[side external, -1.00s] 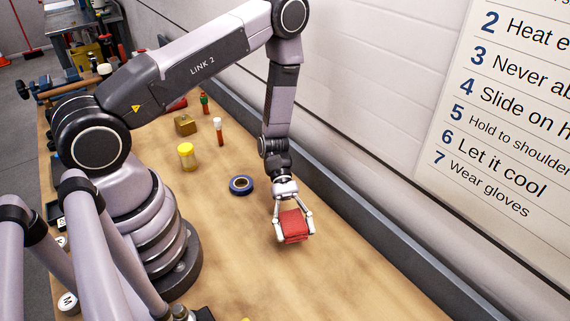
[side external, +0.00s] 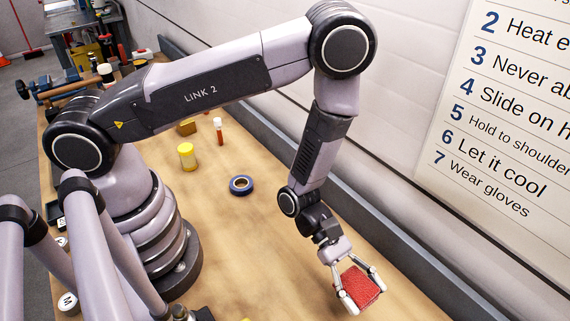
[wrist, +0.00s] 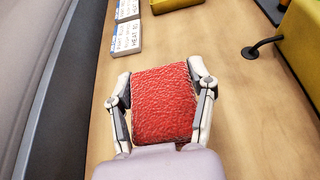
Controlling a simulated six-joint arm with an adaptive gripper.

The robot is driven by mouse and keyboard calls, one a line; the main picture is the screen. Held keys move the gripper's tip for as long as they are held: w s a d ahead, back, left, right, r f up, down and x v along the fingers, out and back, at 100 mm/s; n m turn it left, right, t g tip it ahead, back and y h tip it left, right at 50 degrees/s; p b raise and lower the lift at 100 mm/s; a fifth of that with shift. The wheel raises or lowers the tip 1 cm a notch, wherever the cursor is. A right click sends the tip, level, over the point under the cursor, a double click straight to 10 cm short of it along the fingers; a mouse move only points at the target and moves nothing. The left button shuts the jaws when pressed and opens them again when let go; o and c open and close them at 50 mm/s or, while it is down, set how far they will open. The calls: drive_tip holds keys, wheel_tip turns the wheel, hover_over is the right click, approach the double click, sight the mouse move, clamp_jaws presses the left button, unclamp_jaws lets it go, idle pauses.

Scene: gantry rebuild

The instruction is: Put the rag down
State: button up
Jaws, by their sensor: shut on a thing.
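The rag is a red, rough-textured folded block (side external: 358,287). It is between the two fingers of my gripper (side external: 362,290), at the lower right of the side external view. In the wrist view the rag (wrist: 165,103) fills the middle, with a finger of my gripper (wrist: 163,105) pressed against each side. My gripper is shut on it. The rag appears to be held above the wooden bench (side external: 250,260); the height of the gap cannot be told.
In the wrist view, white boxes with lettering (wrist: 126,38) stand at the upper left, a yellow container (wrist: 175,4) at the top, and a yellow object (wrist: 300,35) at the upper right. A blue tape roll (side external: 241,185) and yellow-lidded jar (side external: 187,157) stand on the bench. Bare wood surrounds the rag.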

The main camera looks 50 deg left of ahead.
wheel_tip(320, 180, down, 7)
idle(0.3)
drive_tip(key=shift+f, duration=0.1)
drive_tip(key=o, duration=1)
drive_tip(key=shift+o, duration=0.2)
